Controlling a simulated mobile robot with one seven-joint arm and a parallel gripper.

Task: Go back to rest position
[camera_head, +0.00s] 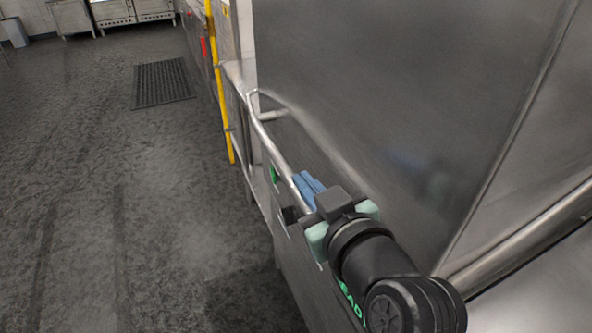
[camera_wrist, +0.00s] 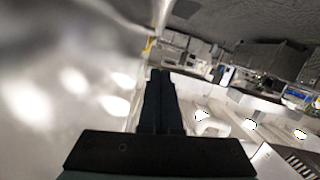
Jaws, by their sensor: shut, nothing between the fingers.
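My gripper (camera_head: 309,183) is at the end of my arm in the lower middle of the head view, its blue fingers pointing away from the camera. The fingers overlap a metal rail in the picture; I cannot tell whether they touch it. In the wrist view my gripper (camera_wrist: 159,76) shows two dark fingers side by side with no gap, shut and holding nothing.
A large steel panel (camera_head: 370,90) stands close on the right. A metal rail (camera_head: 270,143) runs along its lower edge. A yellow pole (camera_head: 217,80) stands beyond. The dark floor at left is open, with a black mat (camera_head: 163,84) and ovens (camera_head: 112,12) far back.

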